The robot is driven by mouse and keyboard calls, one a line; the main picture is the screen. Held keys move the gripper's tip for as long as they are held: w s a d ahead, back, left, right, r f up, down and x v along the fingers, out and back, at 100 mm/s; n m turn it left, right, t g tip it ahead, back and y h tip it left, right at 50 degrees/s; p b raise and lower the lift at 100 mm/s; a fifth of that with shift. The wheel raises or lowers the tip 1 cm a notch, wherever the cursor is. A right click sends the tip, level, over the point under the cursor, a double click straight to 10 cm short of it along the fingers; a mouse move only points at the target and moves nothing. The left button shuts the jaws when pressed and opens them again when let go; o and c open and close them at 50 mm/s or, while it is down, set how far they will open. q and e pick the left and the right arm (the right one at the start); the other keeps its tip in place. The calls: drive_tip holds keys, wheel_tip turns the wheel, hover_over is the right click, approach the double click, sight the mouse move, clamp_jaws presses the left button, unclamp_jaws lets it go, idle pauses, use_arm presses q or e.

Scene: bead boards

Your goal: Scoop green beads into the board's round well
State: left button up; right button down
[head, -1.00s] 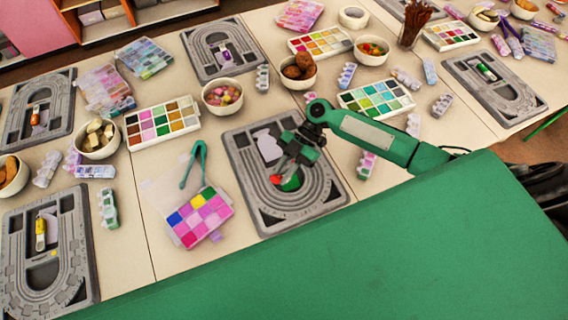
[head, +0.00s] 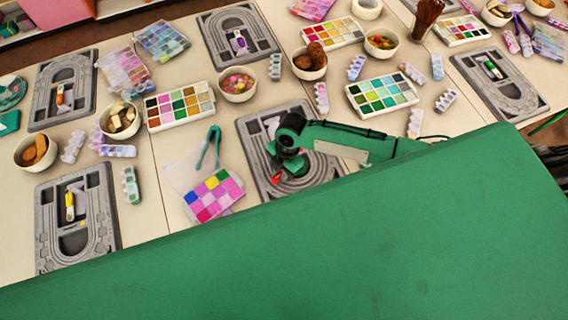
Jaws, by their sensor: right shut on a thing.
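The grey bead board (head: 252,140) lies under my right arm, and its lower part is cut off by my own green body. My right gripper (head: 281,173) is over the middle of the board. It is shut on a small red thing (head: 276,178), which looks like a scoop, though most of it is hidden. The round well cannot be made out behind the gripper. A bead box (head: 214,198) with pink, blue, yellow and green compartments lies left of the board. Green beads (head: 222,174) show in its upper right corner. My left gripper does not show.
Green tweezers (head: 209,147) lie at the box's top end, by a clear bag (head: 180,178). A bowl of beads (head: 237,84) and a palette (head: 180,106) stand behind. Another board (head: 77,215) lies at the left. Bare table shows between the boards.

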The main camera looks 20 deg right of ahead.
drive_tip(key=r+p, duration=0.2)
drive_tip(key=p, duration=0.1)
drive_tip(key=shift+a+r+h, duration=0.2)
drive_tip(key=shift+a+h, duration=0.2)
drive_tip(key=shift+s+a+r+t+h+p, duration=0.1)
drive_tip(key=shift+a+r+t+h+p, duration=0.2)
drive_tip(key=shift+r+p, duration=0.4)
drive_tip(key=shift+f, duration=0.15)
